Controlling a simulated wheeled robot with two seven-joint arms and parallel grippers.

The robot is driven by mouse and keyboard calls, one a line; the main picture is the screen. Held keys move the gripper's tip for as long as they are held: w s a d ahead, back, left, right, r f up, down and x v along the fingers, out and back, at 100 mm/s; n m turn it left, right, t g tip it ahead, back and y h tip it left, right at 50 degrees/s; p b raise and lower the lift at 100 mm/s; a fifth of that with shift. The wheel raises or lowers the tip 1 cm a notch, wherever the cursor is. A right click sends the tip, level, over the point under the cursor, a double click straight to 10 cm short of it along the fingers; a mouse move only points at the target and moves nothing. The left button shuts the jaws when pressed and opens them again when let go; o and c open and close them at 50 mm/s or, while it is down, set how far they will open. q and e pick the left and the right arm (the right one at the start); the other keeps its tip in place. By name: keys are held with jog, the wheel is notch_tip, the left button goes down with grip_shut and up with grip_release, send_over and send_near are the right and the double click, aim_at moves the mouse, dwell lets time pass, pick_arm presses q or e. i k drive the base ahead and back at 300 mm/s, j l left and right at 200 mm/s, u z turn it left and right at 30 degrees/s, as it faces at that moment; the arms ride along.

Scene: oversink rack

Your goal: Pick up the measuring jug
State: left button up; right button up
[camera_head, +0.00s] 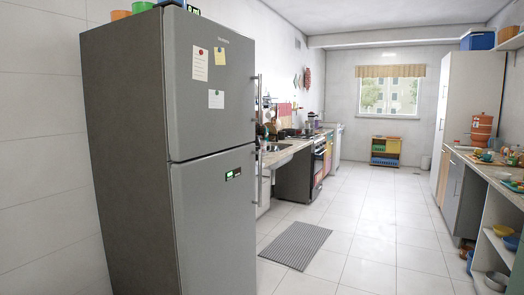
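I cannot make out a measuring jug in the head view. Small items stand on the left counter (284,152) by the sink, too small to tell apart. Several small items also stand on the right counter (490,172). Neither of my grippers shows in the head view.
A large grey fridge (215,150) stands close on the left and hides part of the left counter. A grey mat (296,244) lies on the tiled floor (375,225). The aisle is clear up to the wooden shelf unit (386,150) under the window. Open shelves (500,247) stand at the right.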

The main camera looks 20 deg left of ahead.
aim_at(263, 148)
jog(key=i+j+u, duration=0.45)
jog(key=i, duration=0.85)
jog(key=i+u, duration=0.45)
jog(key=i, duration=0.85)
